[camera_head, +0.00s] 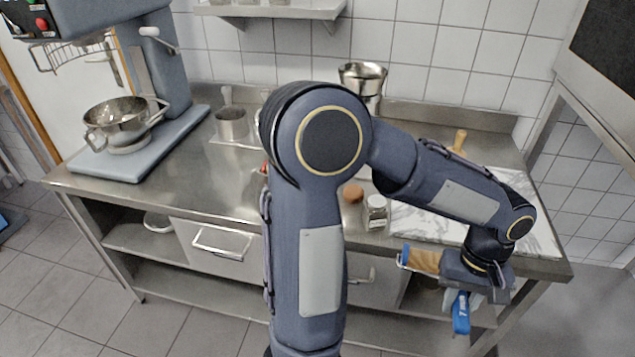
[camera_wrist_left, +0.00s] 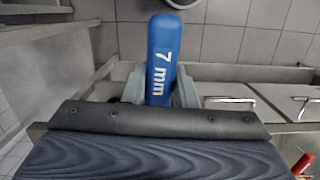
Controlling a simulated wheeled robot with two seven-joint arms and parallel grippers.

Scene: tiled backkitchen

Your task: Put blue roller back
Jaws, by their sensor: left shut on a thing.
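My left gripper (camera_head: 468,297) is at the right, in front of the worktop's front edge. It is shut on the blue roller (camera_head: 461,313), whose blue end shows below the jaws. In the left wrist view the blue roller (camera_wrist_left: 164,55), marked "7 mm", sticks out lengthwise between the fingers of the left gripper (camera_wrist_left: 160,88). A wooden piece with a blue end (camera_head: 425,262) shows just left of the gripper; I cannot tell whether it belongs to the held roller. My right gripper is not in view.
The steel worktop (camera_head: 225,185) carries a white marble slab (camera_head: 410,220), a glass jar (camera_head: 377,211) and a metal pot (camera_head: 232,123). A mixer with a steel bowl (camera_head: 120,115) stands at left. My arm hides the middle. Shelves and drawers lie below.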

